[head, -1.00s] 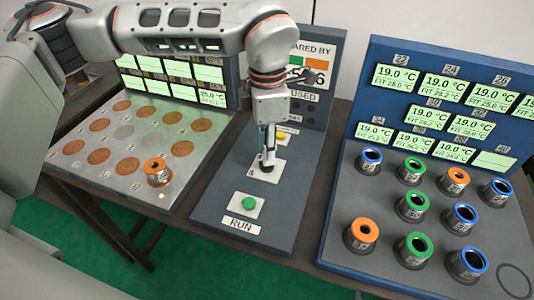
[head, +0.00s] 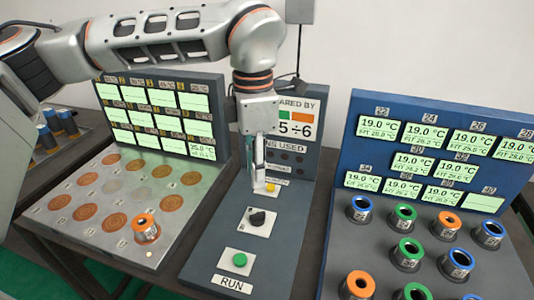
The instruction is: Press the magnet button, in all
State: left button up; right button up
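The button panel (head: 215,235) stands in the middle of the head view. It has a yellow button (head: 271,187) at the back under a small label, a black knob (head: 257,217) in the middle and a green button (head: 239,259) above the word RUN. Which one is the magnet button I cannot read; the label by the yellow one is partly covered. My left gripper (head: 261,188) points down, its tips just left of the yellow button and above the knob in the picture. It seems empty, seen edge-on, so its opening is unclear. My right gripper is not in view.
A metal plate (head: 75,240) with copper discs and one orange-topped cylinder (head: 146,229) lies left, with lit displays behind. A blue stand (head: 338,215) with several ringed cylinders and temperature displays stands right. A sign board (head: 300,105) rises behind the panel.

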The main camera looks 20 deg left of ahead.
aim_at(270, 187)
jog(key=k, duration=1)
